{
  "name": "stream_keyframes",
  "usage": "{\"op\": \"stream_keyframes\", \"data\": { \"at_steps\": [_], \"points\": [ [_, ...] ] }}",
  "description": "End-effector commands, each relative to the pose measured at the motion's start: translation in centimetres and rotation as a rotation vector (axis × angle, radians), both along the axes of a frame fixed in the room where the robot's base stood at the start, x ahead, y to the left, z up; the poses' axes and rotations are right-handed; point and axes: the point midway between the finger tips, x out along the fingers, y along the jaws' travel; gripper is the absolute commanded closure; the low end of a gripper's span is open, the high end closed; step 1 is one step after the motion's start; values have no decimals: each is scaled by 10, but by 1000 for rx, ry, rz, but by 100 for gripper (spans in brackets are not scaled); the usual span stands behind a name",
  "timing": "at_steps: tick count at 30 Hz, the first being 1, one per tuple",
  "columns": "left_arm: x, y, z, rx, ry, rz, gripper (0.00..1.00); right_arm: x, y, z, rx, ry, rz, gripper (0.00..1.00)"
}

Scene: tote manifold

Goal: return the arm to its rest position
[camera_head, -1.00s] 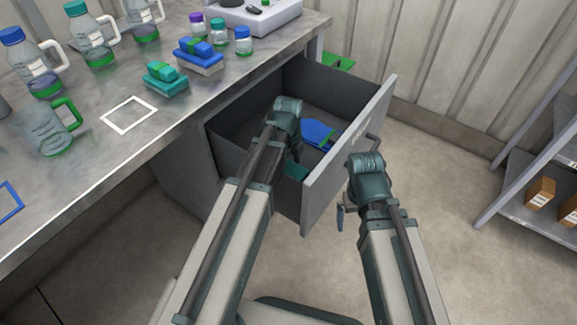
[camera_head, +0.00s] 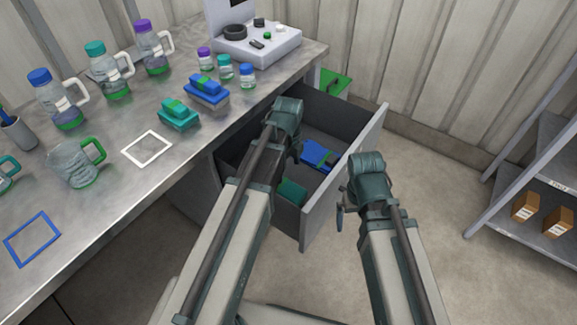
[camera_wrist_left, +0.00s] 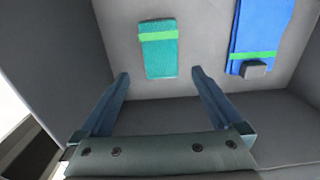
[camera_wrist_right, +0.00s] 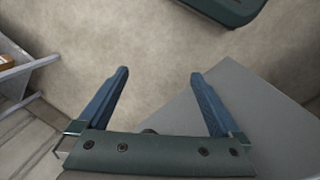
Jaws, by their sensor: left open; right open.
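My left gripper (camera_wrist_left: 160,74) is open and empty, pointing down over the open grey drawer (camera_head: 340,175). In the left wrist view, a teal cloth bundle with a green band (camera_wrist_left: 158,55) lies on the drawer floor just beyond the fingertips. A blue bundle with a green band (camera_wrist_left: 260,28) and a small grey block lies to its right. My right gripper (camera_wrist_right: 160,76) is open and empty, outside the drawer's front panel, with floor and a grey panel below it. In the head view, the arm hides most of the right fingers.
The metal bench (camera_head: 110,210) at left carries bottles, a clear jug (camera_head: 72,165), small jars, stacked bundles (camera_head: 206,90), a white square outline and a blue one. A shelf with brown boxes (camera_head: 527,207) stands at right. The floor between the drawer and shelf is clear.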

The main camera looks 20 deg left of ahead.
Motion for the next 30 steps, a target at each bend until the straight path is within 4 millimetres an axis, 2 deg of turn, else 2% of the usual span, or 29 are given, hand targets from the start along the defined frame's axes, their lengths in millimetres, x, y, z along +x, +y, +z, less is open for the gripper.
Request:
{"op": "stream_keyframes", "data": {
  "at_steps": [8,14,30],
  "points": [
    [0,0,-2,0,0,0,0,0,0,-2,0,0,0,0],
    [0,0,-12,0,0,0,0,0,0,-12,0,0,0,0],
    [0,0,-75,0,0,0,0,0,0,-75,0,0,0,0]
  ]
}}
